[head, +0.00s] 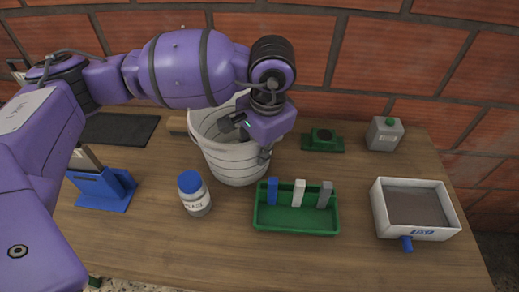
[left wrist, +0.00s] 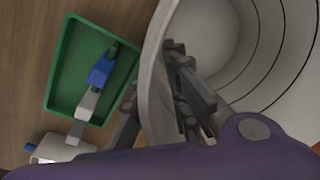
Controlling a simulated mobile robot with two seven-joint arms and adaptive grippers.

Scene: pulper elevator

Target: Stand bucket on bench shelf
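The bucket (head: 232,165) is white with thin dark hoops and stands upright on the wooden bench, towards the wall. In the left wrist view its pale rim and inside (left wrist: 215,35) fill the right half. My left gripper (head: 250,140) is at the bucket's right rim, pointing down. One finger is inside the bucket and the other outside, with the wall between them. The fingers look spread apart; contact with the wall is unclear. The left wrist view also shows the gripper (left wrist: 155,95) straddling the rim. My right gripper is not in view.
A blue-capped bottle (head: 194,194) and a green tray (head: 296,228) with upright pieces stand in front of the bucket. A white box (head: 412,190), grey canister (head: 384,135) and green-based item (head: 322,140) are to the right. A blue stand (head: 105,190) and dark mat (head: 118,129) are left. A brick wall (head: 380,50) stands behind.

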